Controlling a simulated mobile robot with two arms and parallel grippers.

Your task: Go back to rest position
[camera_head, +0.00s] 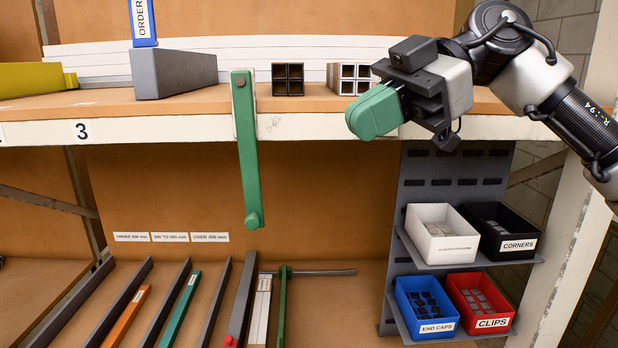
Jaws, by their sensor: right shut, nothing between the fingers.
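My right gripper (375,112) shows at the upper right, its arm coming in from the right edge. Its green fingers are shut with nothing between them. It is in front of the upper shelf's front edge (320,126), to the right of the green hanging lever (246,150) and apart from it. My left gripper is not in view.
Bins for corners (508,246), clips (480,323), end caps (430,330) and a white bin (440,252) stand on a grey rack below my right gripper. Square profiles (288,79) and a grey box (172,74) lie on the upper shelf. Lower dividers separate coloured bars (180,308).

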